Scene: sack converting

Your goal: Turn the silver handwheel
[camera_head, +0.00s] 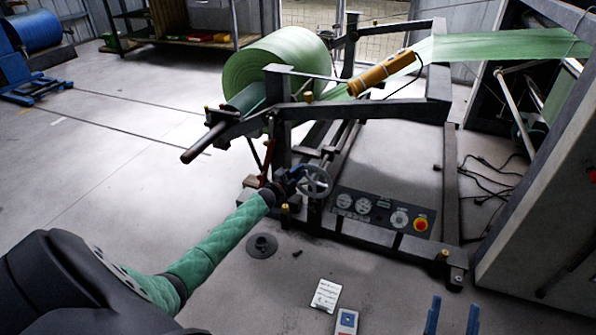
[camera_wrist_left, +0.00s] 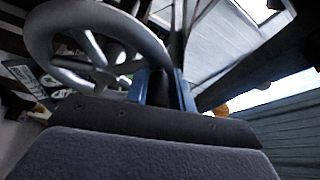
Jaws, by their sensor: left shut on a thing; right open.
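The silver handwheel (camera_head: 315,182) is a spoked wheel at the front of the dark unwind stand, left of its gauge panel. It also shows large in the left wrist view (camera_wrist_left: 104,76), its rim reaching to my fingers. My left gripper (camera_head: 289,177) is at the wheel's left side, its blue fingers close around a dark piece at the rim in the left wrist view (camera_wrist_left: 162,90). That piece looks like the wheel's handle, but the fingers partly hide it. My right gripper (camera_head: 453,316) is open and empty at the bottom right, well away from the wheel.
The stand (camera_head: 436,85) carries a green roll (camera_head: 272,62), with its web running right. A control panel (camera_head: 380,212) with a red button sits right of the wheel. A dark disc (camera_head: 262,246), a paper card (camera_head: 326,295) and a handheld device (camera_head: 347,321) lie in front.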

